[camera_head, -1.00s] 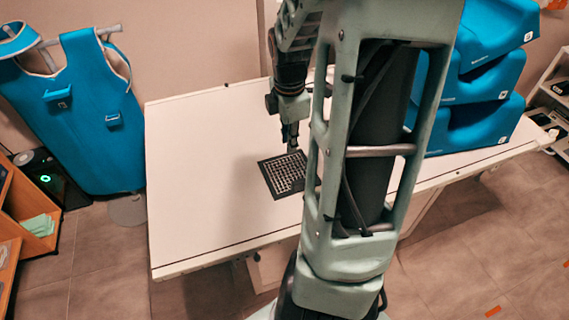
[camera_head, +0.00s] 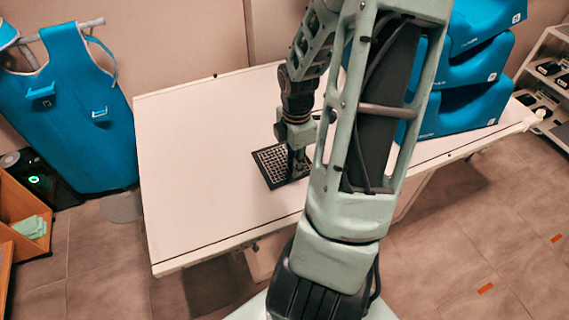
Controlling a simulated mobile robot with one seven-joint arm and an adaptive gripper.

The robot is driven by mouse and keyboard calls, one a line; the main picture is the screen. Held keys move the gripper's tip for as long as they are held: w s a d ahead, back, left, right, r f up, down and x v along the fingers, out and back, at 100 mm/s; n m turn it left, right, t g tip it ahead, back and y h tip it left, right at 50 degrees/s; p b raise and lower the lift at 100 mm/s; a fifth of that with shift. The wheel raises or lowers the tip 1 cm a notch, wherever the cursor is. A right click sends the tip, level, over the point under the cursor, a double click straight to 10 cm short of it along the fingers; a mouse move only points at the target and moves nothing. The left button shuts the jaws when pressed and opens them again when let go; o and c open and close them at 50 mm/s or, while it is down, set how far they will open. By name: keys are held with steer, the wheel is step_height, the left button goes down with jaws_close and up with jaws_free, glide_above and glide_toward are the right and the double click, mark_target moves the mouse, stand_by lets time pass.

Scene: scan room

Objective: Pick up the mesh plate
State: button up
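The mesh plate (camera_head: 270,164) is a dark, square, grid-patterned plate lying on the white table (camera_head: 190,200). Its right part is hidden behind my gripper and arm. My gripper (camera_head: 299,172) points down at the right side of the plate, its fingertips at or just above the mesh. I cannot tell whether the fingers touch the plate, or whether they are open or shut.
Blue stacked cushions (camera_head: 470,85) stand on the table's right end. A blue apron (camera_head: 75,120) hangs at the left beside the table. A shelf (camera_head: 540,90) stands at the far right. The table's left half is clear.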

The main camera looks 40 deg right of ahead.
steer(key=shift+f, duration=1.6)
steer(key=shift+c, duration=0.2)
jaws_close()
steer(key=shift+w+a+r, duration=0.1)
steer(key=shift+r, duration=0.1)
